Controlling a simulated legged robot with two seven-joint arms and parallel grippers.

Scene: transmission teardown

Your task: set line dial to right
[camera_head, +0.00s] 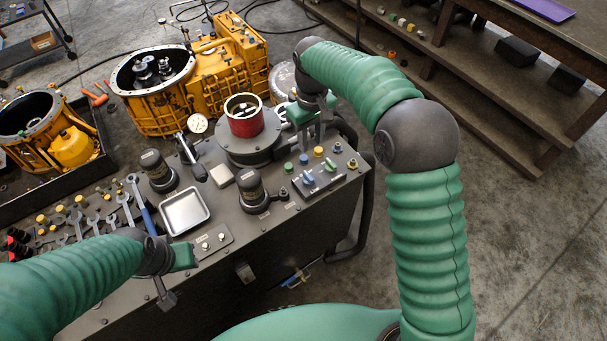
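A small control panel (318,180) sits at the right end of the grey bench top.
A red cylinder (244,122) stands on a round base left of my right gripper. Dark capped cylinders (250,188), a metal tray (185,212), wrenches (124,203) and a white gauge (198,124) are on the bench. Yellow transmission housings (160,100) stand behind. Floor is free at right.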

